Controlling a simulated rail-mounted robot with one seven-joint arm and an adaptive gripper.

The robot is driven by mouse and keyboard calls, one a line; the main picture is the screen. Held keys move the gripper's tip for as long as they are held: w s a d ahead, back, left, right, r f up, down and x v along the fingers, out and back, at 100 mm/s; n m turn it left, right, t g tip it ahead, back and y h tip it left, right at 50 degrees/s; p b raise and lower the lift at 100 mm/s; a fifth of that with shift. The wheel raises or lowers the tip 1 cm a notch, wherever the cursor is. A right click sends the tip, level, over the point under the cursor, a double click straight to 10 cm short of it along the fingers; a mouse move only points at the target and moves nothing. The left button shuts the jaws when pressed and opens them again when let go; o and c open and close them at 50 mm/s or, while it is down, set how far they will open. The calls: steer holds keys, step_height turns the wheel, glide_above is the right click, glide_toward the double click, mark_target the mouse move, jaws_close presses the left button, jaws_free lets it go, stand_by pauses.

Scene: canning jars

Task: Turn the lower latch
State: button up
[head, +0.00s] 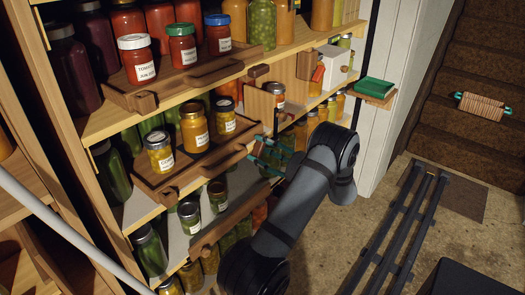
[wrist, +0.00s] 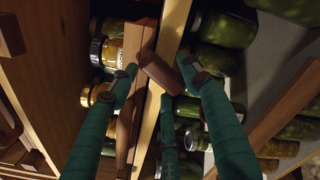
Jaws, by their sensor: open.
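The lower latch appears as a short brown wooden block (wrist: 160,72) on the pale shelf edge in the wrist view, turned at a slant across that edge. My gripper (wrist: 160,80) has its teal fingers spread around the block, one on each side and a third below. I cannot tell whether any finger touches it. In the head view my gripper (head: 264,155) is at the middle shelf's front edge, right of the wooden tray with jars; the latch there is largely hidden by the fingers. Another brown latch (head: 258,71) shows on the shelf edge above.
A wooden tray (head: 168,188) with yellow jars stands left of my gripper. Above it is a tray (head: 130,98) with labelled red jars. A green block (head: 375,88) sits on a ledge at right.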

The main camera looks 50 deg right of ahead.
steer(key=shift+c, duration=0.9)
steer(key=c, duration=1)
steer(key=shift+f+n+b, duration=0.15)
steer(key=shift+n+b, duration=0.15)
steer(key=n+b, duration=0.2)
steer(key=shift+f+n, duration=0.2)
steer(key=shift+n, duration=0.2)
steer(key=shift+n+b, duration=1.45)
steer(key=shift+n, duration=0.35)
steer(key=shift+r, duration=0.1)
steer(key=o, duration=1.1)
